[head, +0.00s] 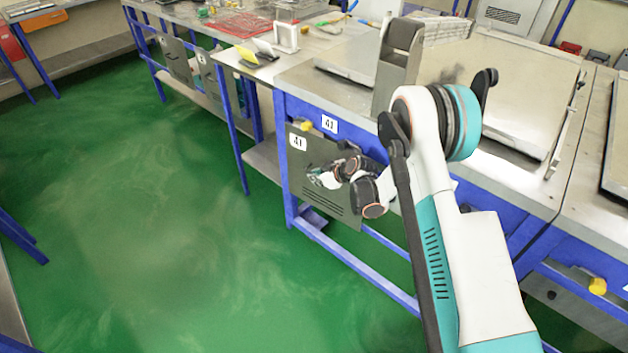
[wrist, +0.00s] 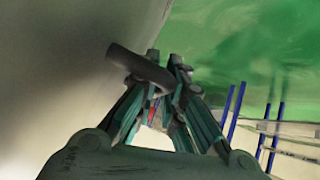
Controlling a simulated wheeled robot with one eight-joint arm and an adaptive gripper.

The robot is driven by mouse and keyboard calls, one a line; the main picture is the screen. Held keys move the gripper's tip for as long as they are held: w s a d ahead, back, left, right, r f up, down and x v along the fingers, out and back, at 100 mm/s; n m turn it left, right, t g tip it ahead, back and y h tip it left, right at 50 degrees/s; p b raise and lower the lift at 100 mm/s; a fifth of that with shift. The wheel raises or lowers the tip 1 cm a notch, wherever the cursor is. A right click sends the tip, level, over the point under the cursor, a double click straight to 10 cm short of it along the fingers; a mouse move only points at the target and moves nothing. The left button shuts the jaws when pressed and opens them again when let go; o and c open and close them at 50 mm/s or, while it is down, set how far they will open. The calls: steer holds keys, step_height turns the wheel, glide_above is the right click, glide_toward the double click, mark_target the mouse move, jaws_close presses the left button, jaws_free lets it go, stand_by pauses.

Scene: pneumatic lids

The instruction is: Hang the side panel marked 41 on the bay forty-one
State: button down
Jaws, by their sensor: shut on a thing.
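The grey side panel marked 41 (head: 302,185) is upright against the front of the blue-framed bench, with its white 41 label at the upper left and slots low down. Bay forty-one carries a white 41 plate (head: 330,124) on its blue rail, just above the panel's top edge. A yellow peg (head: 306,126) shows at that edge; whether the panel rests on it I cannot tell. My gripper (head: 316,178) is at the panel's face, partly hidden by my arm. In the wrist view my gripper (wrist: 167,76) is shut on the panel's dark bar handle (wrist: 138,66), beside the panel's pale face (wrist: 60,70).
Other grey panels (head: 175,58) hang on the bench farther left. A yellow knob (head: 597,286) sticks out at the lower right. The bench top (head: 340,98) is above the panel, with a large plate (head: 515,95) on it. The green floor (head: 150,230) at left is clear.

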steer(key=shift+w+d+f, duration=0.5)
steer(key=shift+w+f, duration=0.1)
steer(key=shift+f, duration=0.2)
steer(key=shift+s+f, duration=0.15)
steer(key=shift+f, duration=0.2)
stand_by(0.6)
steer(key=c, duration=1.6)
jaws_free()
steer(key=v, duration=1.2)
